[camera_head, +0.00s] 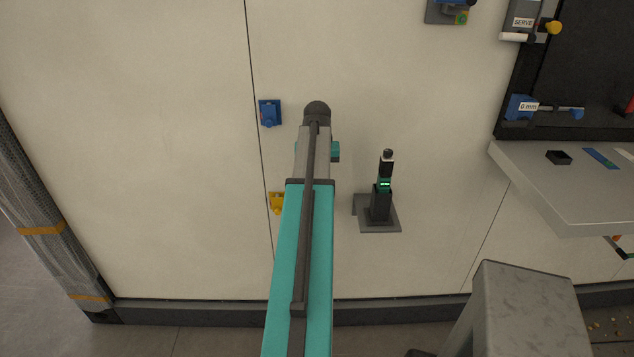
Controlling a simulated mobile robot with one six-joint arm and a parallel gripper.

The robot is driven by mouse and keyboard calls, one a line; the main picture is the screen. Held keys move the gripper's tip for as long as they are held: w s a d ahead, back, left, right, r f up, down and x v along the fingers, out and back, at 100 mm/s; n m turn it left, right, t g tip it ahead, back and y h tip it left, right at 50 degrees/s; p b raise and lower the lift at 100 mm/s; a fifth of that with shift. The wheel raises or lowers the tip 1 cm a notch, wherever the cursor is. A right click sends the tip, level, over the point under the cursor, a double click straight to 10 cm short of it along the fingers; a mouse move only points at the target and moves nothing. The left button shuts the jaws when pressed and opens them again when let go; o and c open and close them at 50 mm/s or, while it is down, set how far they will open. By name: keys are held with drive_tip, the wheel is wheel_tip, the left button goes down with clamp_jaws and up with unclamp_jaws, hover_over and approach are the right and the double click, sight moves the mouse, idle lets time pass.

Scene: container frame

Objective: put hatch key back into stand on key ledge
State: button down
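A small grey ledge (389,226) juts from the pale wall, right of my arm. On it stands an upright black stand (379,205). A slim dark device (385,171) with a green lit display, a pale collar and a dark rounded top rises from the stand. I cannot tell whether this device is the hatch key, and I see no other thing that is clearly the key. My teal and grey arm reaches up toward the wall, left of the ledge. My gripper is hidden beyond the arm's end, so whatever it may hold is hidden too.
A blue wall fitting (269,113) and a yellow one (277,202) are left of my arm. A wide grey shelf (571,195) with a small black box (558,157) projects at right. A grey metal block (526,310) stands in front below.

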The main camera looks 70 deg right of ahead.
drive_tip(key=shift+f, duration=0.35)
idle(0.5)
drive_tip(key=c, duration=1.5)
unclamp_jaws()
drive_tip(key=shift+c, duration=0.2)
drive_tip(key=shift+r, duration=0.15)
wheel_tip(320, 180, up, 13)
drive_tip(key=a+p, duration=0.1)
drive_tip(key=p, duration=0.6)
drive_tip(key=shift+s+a+r, duration=0.2)
drive_tip(key=shift+s+a, duration=0.05)
drive_tip(key=shift+s, duration=0.05)
